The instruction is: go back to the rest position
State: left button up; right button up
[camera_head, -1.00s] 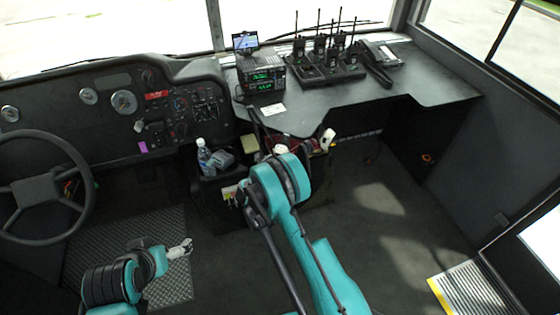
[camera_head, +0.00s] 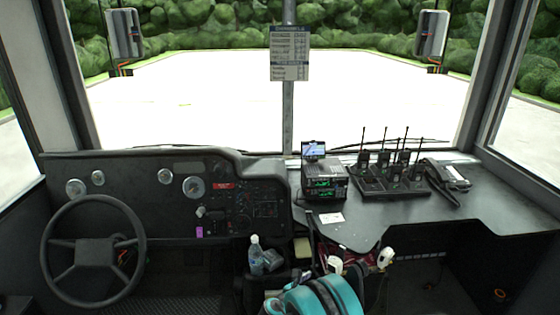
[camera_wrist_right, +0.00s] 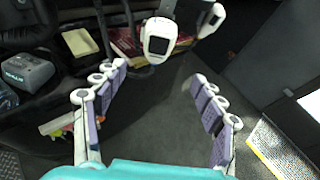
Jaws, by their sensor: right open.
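Nothing is between the fingers but dark floor further below. My left arm and gripper are out of both views.
The steering wheel (camera_head: 93,252) and dashboard are at left. The right desk holds a radio unit (camera_head: 324,183) and several handheld radios (camera_head: 390,175). A bottle (camera_head: 256,255) and a grey device (camera_wrist_right: 28,71) stand beside the console. Floor right of the gripper is open.

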jog(key=s+d+r+m+g+y, duration=0.3)
jog(key=s+d+r+m+y, duration=0.2)
jog(key=s+r+m, duration=0.8)
jog(key=s+a+r+m+y, duration=0.1)
jog(key=s+m+y, duration=0.1)
jog(key=s+m, duration=0.5)
jog(key=s+r+m+y, duration=0.2)
jog(key=s+m, duration=0.6)
jog(key=s, duration=0.1)
jog(key=shift+s+a+r, duration=0.25)
jog(key=shift+s+a, duration=0.15)
